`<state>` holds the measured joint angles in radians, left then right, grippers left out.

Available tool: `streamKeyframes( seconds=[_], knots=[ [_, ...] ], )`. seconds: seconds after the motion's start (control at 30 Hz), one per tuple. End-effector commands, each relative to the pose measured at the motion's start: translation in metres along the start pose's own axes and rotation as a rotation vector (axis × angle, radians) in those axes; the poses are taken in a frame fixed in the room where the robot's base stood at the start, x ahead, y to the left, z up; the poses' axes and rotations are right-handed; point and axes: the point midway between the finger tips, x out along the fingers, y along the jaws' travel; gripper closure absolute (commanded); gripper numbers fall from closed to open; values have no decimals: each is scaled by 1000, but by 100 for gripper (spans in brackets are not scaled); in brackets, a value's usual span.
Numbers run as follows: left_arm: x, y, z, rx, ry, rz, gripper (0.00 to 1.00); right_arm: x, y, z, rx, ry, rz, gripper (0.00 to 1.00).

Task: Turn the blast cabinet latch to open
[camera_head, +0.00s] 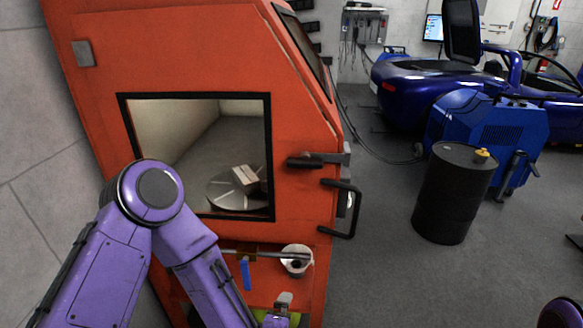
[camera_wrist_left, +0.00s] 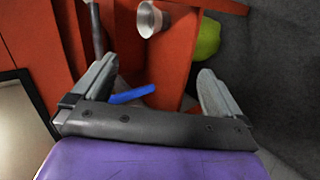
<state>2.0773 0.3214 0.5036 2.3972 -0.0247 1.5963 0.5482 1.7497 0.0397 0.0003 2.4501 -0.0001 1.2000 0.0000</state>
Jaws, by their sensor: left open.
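The orange blast cabinet (camera_head: 230,60) stands at the left of the head view, its windowed side facing me. A dark latch lever (camera_head: 305,161) lies about horizontal on its front, beside a grey bracket (camera_head: 346,160) at the edge. A black bar handle (camera_head: 347,210) sits just below it. My left gripper (camera_head: 283,303) is low in front of the cabinet, well below the latch and partly cut off by the frame. In the left wrist view its fingers (camera_wrist_left: 158,75) are wide apart with nothing held between them. The latch does not show in that view. My right gripper is out of view.
Below the window are a pale cup-shaped part (camera_head: 297,260), also in the wrist view (camera_wrist_left: 150,18), and a blue item (camera_head: 245,273). A black drum (camera_head: 455,193) stands right of the cabinet, near a blue machine (camera_head: 490,127). The floor between them is clear.

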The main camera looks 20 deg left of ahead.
Motion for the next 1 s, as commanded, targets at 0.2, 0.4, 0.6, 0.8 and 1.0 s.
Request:
streamKeyframes(
  seconds=[0.2,0.4,0.6,0.8,1.0],
  knots=[
    [-85,236,38,-1122,-221,483,0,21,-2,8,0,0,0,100],
    [-149,307,26,-1547,-392,602,0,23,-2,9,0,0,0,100],
    [-127,330,21,-1569,-395,604,0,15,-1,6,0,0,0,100],
    [-91,356,15,-1564,-395,603,0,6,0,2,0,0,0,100],
    [-71,369,13,-1560,-397,602,0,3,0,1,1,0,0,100]
  ],
)
